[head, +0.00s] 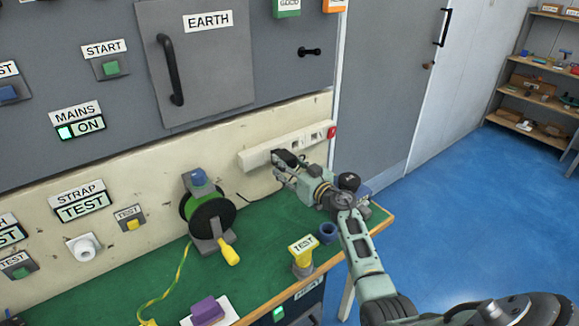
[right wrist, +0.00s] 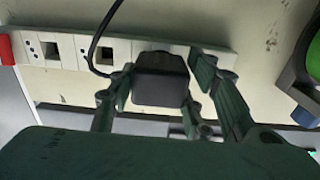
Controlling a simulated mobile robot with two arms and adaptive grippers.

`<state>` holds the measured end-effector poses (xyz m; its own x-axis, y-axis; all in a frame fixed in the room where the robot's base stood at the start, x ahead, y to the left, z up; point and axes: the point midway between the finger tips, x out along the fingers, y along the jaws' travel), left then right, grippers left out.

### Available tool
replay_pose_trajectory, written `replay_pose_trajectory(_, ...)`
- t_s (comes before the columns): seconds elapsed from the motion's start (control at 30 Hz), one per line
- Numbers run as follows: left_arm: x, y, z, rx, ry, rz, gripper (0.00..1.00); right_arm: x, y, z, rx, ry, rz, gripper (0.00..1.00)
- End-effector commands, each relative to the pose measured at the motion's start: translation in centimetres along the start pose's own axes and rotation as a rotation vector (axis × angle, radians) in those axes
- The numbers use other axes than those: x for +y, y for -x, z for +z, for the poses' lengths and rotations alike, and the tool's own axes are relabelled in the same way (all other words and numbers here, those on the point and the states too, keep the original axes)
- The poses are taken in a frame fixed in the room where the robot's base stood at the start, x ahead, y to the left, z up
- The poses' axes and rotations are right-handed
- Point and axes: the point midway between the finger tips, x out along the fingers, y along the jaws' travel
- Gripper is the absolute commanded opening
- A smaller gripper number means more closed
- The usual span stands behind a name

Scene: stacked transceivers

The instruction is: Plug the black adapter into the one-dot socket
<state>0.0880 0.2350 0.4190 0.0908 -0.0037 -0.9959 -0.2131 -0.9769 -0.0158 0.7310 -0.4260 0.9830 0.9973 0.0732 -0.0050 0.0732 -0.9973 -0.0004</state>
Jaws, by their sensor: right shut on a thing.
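The black adapter (right wrist: 160,78) is held between the fingers of my right gripper (right wrist: 160,98) in the right wrist view. In the head view my right gripper (head: 281,170) is at the white socket strip (head: 256,158) on the wall, near its left end. The adapter covers one position of the strip (right wrist: 67,52), beside two uncovered sockets, a middle one (right wrist: 104,52) and an outer one (right wrist: 51,48). Small dark dots mark these sockets. Any marking behind the adapter is hidden. I cannot tell whether the adapter is seated or just in front. My left gripper is out of view.
A black cable hangs across the strip beside the adapter. A red switch (head: 331,132) ends the strip. A green cable reel (head: 207,212), a yellow TEST button post (head: 302,254) and a blue ring (head: 328,233) stand on the green bench (head: 262,255).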

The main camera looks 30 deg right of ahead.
Motion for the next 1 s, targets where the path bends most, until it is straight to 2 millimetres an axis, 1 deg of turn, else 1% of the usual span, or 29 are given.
replay_pose_trajectory(0.27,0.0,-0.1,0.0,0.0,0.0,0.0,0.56,0.0,-0.7,-0.1,0.001,0.002,0.0,0.13)
replay_pose_trajectory(0.3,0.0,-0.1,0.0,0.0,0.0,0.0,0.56,0.0,-0.7,-0.1,0.001,0.002,0.0,0.46)
replay_pose_trajectory(0.53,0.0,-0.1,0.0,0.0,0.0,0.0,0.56,0.0,-0.7,-0.1,0.0,0.001,0.0,0.67)
replay_pose_trajectory(0.87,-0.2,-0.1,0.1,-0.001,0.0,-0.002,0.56,0.0,-0.6,0.1,-0.002,0.001,0.0,0.67)
replay_pose_trajectory(1.0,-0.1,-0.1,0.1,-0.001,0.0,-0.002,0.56,0.1,0.4,0.2,-0.003,0.003,0.001,0.67)
